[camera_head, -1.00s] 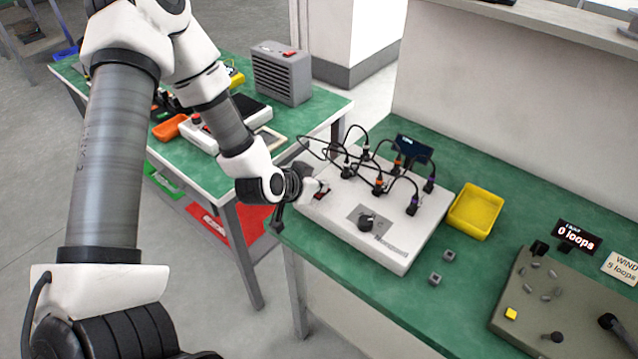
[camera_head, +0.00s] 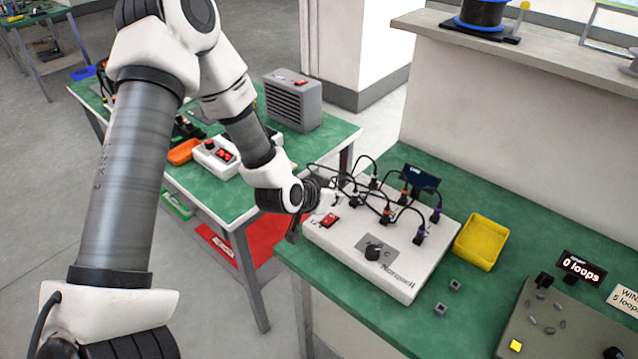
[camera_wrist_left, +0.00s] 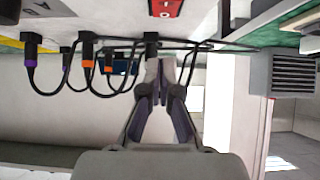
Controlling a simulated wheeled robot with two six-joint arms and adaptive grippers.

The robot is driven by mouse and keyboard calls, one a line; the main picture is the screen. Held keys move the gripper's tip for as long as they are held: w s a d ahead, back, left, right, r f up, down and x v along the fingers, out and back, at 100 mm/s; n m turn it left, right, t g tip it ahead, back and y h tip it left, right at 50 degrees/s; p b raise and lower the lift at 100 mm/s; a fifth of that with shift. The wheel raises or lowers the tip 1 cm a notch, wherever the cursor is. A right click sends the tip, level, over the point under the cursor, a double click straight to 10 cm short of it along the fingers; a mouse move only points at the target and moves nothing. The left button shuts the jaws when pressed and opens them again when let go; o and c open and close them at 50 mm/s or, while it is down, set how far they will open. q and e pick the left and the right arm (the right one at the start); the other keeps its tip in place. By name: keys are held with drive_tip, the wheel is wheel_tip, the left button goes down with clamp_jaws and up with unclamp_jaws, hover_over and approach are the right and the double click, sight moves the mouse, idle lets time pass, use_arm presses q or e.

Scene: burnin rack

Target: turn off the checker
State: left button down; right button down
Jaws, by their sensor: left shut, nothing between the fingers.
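The checker (camera_head: 400,268) is a white box on the green bench with a dark knob (camera_head: 374,253), several cabled plugs and a small dark display (camera_head: 422,178) behind. Its red switch (camera_head: 330,220) is at the left of its top; which way it is tipped I cannot tell. The switch also shows at the top edge of the left wrist view (camera_wrist_left: 165,7). My left gripper (camera_head: 333,198) is shut and empty, just behind the switch and apart from it. Its closed fingers (camera_wrist_left: 160,72) show in the wrist view. My right gripper is not in view.
Cables (camera_head: 345,170) arch over the checker close to my left gripper. A yellow tray (camera_head: 480,243) and two small grey blocks (camera_head: 454,285) are right of it. A winding board (camera_head: 545,335) lies farther right. Another green bench with a grey heater-like box (camera_head: 292,100) is behind left.

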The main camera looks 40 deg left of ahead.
use_arm(q)
drive_tip(key=r, duration=0.1)
drive_tip(key=s+r, duration=0.1)
drive_tip(key=shift+s+r+b, duration=0.1)
drive_tip(key=shift+r+b, duration=0.2)
drive_tip(key=shift+b, duration=0.1)
drive_tip(key=w+r+p+v, duration=0.1)
drive_tip(key=v, duration=0.7)
drive_tip(key=shift+p, duration=0.3)
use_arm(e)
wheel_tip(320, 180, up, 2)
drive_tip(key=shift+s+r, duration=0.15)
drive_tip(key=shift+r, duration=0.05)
use_arm(q)
drive_tip(key=shift+s, duration=0.1)
